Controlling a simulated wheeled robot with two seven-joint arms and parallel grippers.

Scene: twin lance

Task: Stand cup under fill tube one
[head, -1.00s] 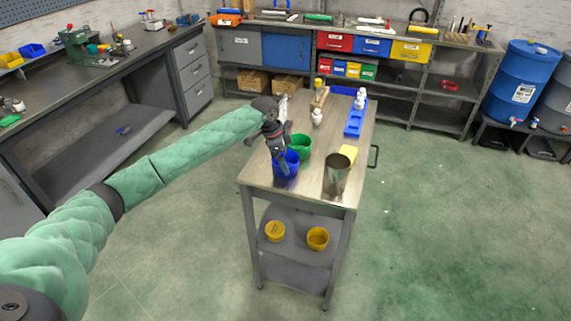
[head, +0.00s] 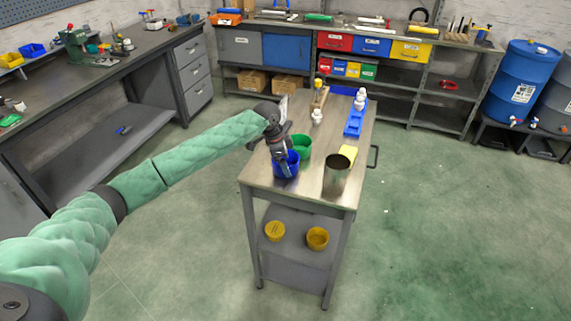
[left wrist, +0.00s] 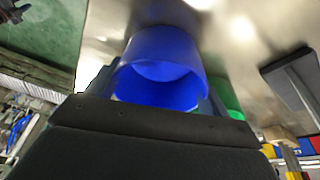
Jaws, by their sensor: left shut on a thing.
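A blue cup (head: 289,170) is at the near left of the metal cart top (head: 310,181), beside a green cup (head: 303,147). My left gripper (head: 282,157) reaches down over the blue cup and is shut on it. In the left wrist view the blue cup (left wrist: 165,50) sits between the fingers (left wrist: 160,95), its open mouth towards the camera. I cannot tell whether its base touches the cart top. No fill tube can be made out for certain. My right gripper is not in view.
White bottles (head: 317,117) and a blue tray (head: 355,120) are farther back. The front middle of the cart top is clear.

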